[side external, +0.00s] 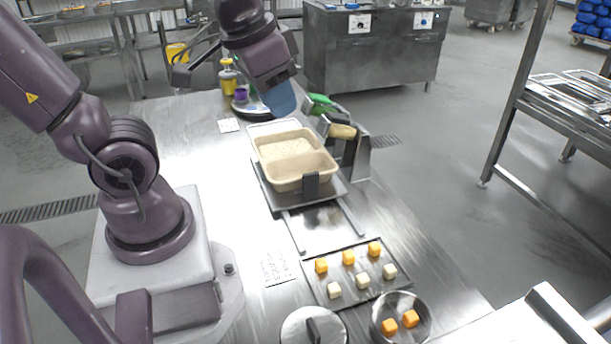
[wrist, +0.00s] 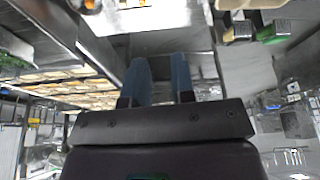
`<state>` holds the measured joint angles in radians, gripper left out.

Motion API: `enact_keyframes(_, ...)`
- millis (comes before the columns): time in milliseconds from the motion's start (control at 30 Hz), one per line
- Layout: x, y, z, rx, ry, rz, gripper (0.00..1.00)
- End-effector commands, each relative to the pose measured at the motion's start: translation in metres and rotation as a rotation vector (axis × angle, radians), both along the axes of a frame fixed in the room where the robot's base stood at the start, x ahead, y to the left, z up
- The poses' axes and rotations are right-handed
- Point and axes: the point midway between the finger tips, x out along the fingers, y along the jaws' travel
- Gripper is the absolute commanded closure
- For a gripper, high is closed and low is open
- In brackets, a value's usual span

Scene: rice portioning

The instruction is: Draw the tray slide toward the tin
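The tray slide (side external: 265,187) is a grey plate on two metal rails, with a black upright handle (side external: 311,185) at its near end. A beige two-compartment tub sits on it, with rice-like grains in the far compartment. A round metal tin (side external: 374,318) with two orange cubes stands at the lower right; I cannot tell whether it is the task's tin. My gripper (side external: 281,97) hangs above the far end of the tub, apart from the handle. In the wrist view its two blue fingers (wrist: 161,75) are apart with nothing between them.
A dark flat tray (side external: 347,288) of orange and pale cubes lies between the rails and the round tin. A round lid (side external: 313,327) with a black knob is beside it. A green-handled scoop (side external: 321,101) rests right of the tub. Bottles (side external: 228,76) stand behind.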

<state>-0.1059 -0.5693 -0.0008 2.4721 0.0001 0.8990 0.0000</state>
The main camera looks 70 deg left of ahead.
Motion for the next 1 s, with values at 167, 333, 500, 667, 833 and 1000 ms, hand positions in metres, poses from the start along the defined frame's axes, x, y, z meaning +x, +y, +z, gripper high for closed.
enact_keyframes(167, 0.030, 0.037, -0.037, -0.020, 0.181, 0.093, 0.77)
enact_keyframes(333, 0.056, 0.077, -0.081, -0.046, 0.308, 0.112, 0.77)
enact_keyframes(500, 0.075, 0.114, -0.128, -0.070, 0.385, 0.080, 0.77)
enact_keyframes(667, 0.095, 0.136, -0.155, -0.059, 0.383, -0.011, 0.77)
enact_keyframes(833, 0.106, 0.141, -0.152, -0.018, 0.340, -0.104, 0.77)
enact_keyframes(1000, 0.105, 0.140, -0.173, -0.021, 0.345, -0.107, 0.77)
